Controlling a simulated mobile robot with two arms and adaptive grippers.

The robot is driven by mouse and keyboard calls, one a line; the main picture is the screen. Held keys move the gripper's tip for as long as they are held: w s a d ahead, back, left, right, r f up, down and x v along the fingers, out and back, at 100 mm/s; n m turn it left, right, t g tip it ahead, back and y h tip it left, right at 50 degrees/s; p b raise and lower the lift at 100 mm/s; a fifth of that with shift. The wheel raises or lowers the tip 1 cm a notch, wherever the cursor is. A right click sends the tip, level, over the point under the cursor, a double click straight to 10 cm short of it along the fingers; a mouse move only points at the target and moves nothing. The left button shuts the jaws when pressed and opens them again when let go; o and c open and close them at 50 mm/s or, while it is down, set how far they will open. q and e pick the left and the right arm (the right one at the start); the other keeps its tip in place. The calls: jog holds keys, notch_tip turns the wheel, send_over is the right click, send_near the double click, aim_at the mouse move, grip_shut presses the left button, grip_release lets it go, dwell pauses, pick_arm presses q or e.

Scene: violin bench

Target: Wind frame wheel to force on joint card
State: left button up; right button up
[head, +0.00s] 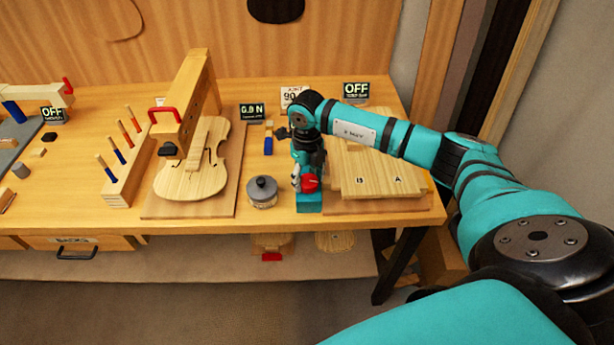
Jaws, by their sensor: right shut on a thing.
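A wooden frame (190,95) arches over a pale violin body (192,178) on a board. A red bar-like handle (165,113) is on the frame's front end, which I take for the wheel, and a black pad (168,151) hangs below it. A small display (252,111) beside the frame reads "0.0 N". The joint card (294,97) is behind my right arm; its number is partly hidden. My right gripper (307,179) points down, right of the frame, shut on a small red part (311,184) above a teal block (309,202). The fingertips are hard to make out.
A grey lidded pot (262,190) stands left of the teal block. A wooden plate (370,170) lies right, with a display (356,91) reading "OFF" behind it. A rack of rods (122,178) stands left of the violin. The front bench edge is mostly clear.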

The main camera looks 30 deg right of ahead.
aim_at(308, 179)
jog(key=shift+m+b, duration=0.4)
jog(key=shift+m, duration=0.8)
jog(key=shift+c, duration=0.3)
jog(key=shift+d+m, duration=0.1)
jog(key=shift+m, duration=1)
jog(key=o, duration=1.2)
jog(key=shift+r, duration=0.25)
notch_tip(308, 179, up, 12)
jog(key=shift+f, duration=0.2)
